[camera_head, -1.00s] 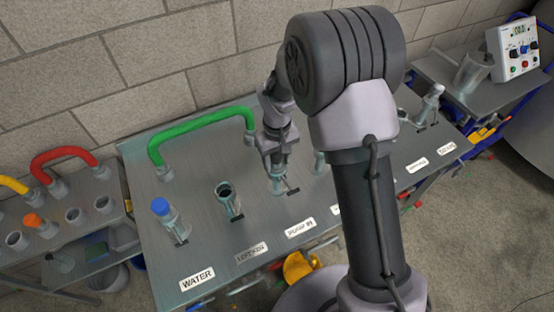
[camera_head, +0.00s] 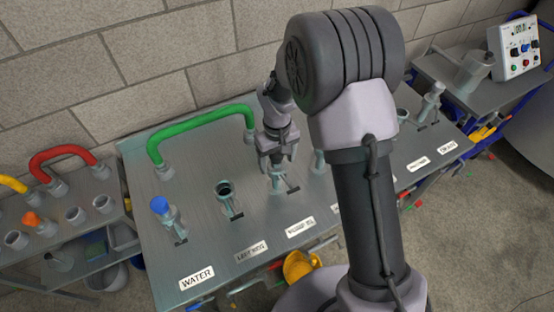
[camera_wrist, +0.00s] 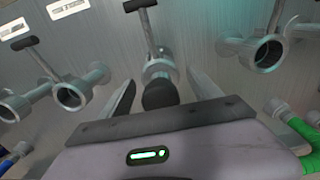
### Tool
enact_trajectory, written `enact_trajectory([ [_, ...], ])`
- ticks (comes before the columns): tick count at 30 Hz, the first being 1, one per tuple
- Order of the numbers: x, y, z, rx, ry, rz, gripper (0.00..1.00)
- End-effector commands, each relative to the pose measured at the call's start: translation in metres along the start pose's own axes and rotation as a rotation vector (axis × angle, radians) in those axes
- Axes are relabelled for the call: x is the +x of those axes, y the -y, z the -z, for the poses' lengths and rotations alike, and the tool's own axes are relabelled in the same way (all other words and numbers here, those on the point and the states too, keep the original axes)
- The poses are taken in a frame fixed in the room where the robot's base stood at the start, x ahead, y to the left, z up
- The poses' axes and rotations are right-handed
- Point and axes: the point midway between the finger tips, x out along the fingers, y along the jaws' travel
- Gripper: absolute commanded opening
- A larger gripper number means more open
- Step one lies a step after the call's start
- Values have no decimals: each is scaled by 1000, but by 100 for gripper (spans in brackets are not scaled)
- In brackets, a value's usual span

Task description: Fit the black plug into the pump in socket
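The black plug (camera_wrist: 160,93) sits between my two fingers in the wrist view, in line with the mouth of a metal socket (camera_wrist: 160,66). It appears to be at or in that socket; how deep it sits I cannot tell. In the head view this socket (camera_head: 277,182) stands on the steel panel behind the pump in label (camera_head: 300,227), whose text is blurred now. My gripper (camera_head: 277,160) is just above the socket, pointing down. In the wrist view my gripper (camera_wrist: 165,88) is open, with gaps between its fingers and the plug.
A green hose (camera_head: 205,130) arches over the panel's back edge. A blue-capped socket (camera_head: 162,207) and an open socket (camera_head: 224,190) stand to the left. A side table (camera_head: 90,225) holds red and yellow hoses and an orange plug. A control box (camera_head: 513,47) is far right.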

Motion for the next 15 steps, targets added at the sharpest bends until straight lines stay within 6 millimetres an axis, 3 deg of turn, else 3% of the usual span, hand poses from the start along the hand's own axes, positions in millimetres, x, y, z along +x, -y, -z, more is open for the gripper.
enact_trajectory([
  [9,-4,0,0,0,-1,0,74],
  [11,-13,0,1,0,-3,0,74],
  [15,-56,0,1,0,-5,-1,74],
])
